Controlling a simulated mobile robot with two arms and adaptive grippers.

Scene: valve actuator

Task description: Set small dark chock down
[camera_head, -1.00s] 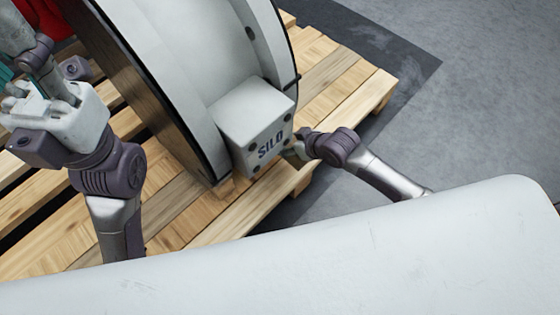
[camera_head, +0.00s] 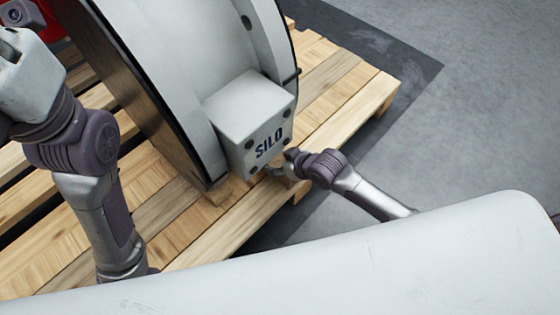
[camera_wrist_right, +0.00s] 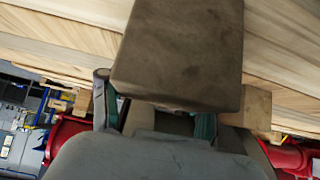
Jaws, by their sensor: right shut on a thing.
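In the right wrist view the small dark chock (camera_wrist_right: 185,50), a brown-black block, fills the top middle. My right gripper (camera_wrist_right: 160,120) is shut on its near end, with a finger at each side. In the head view my right gripper (camera_head: 280,170) is low beside the box marked SILO (camera_head: 250,125), near the pallet's edge. The chock cannot be made out there. The large grey round valve body (camera_head: 165,80) stands on the wooden pallet (camera_head: 345,110). My left arm shows at the left, but its fingers are outside the view.
A small light wooden block (camera_head: 218,190) sits at the foot of the valve body. A dark floor mat (camera_head: 390,50) lies under and beyond the pallet. Open grey floor (camera_head: 490,110) is at the right. The wrist view shows pale planks close behind the chock.

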